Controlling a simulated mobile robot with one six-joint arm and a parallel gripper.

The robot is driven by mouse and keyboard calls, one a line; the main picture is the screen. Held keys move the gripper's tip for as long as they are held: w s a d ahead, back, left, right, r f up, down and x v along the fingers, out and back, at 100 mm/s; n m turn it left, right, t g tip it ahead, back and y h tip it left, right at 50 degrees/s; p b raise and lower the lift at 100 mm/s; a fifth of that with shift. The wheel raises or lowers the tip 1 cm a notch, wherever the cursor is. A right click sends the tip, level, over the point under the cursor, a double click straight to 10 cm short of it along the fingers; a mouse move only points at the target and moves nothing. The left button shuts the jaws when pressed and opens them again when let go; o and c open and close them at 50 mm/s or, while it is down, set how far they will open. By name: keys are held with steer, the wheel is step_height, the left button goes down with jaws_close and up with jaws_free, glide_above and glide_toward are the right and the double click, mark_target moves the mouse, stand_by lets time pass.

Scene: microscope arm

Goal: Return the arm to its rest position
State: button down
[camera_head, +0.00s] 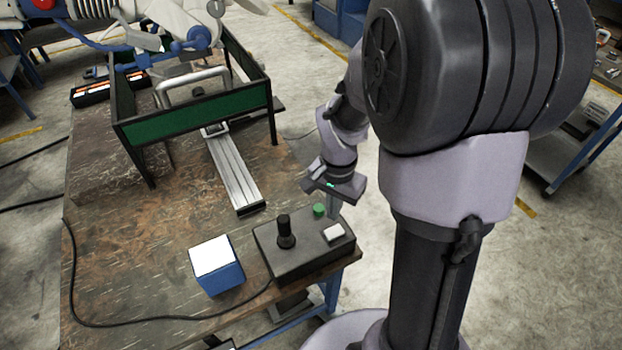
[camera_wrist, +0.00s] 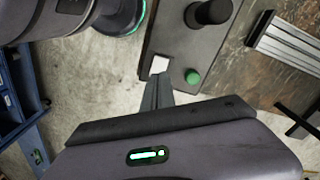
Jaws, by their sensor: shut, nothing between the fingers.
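My gripper (camera_head: 332,208) is shut and empty, pointing down over the back right part of the dark control box (camera_head: 290,262). In the wrist view its closed fingers (camera_wrist: 158,88) end beside the white square button (camera_wrist: 159,65), left of the round green button (camera_wrist: 192,77). In the head view the green button (camera_head: 319,210) and white button (camera_head: 333,233) lie close to the fingers. I cannot tell whether the fingertips touch the box. A black joystick (camera_head: 285,232) stands on the box, also seen in the wrist view (camera_wrist: 209,13). A white and blue jointed arm (camera_head: 190,22) shows at the top left.
The box sits at the front right corner of the brown worktable (camera_head: 180,240). A blue cube with a white top (camera_head: 216,265), a silver rail (camera_head: 235,172) and a green-panelled frame (camera_head: 200,122) stand on the table. A black cable (camera_head: 72,290) runs along its front.

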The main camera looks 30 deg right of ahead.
steer(key=s+a+r+n+t+y, duration=0.1)
steer(key=s+a+r+n+t, duration=0.2)
steer(key=s+a+r, duration=0.2)
steer(key=s+a+r+n+t+y+b, duration=0.1)
steer(key=s+a+r+n, duration=0.3)
steer(key=a+r, duration=0.5)
steer(key=shift+s+a+r+t+b, duration=0.3)
steer(key=shift+s+r+t, duration=0.65)
steer(key=shift+s, duration=0.25)
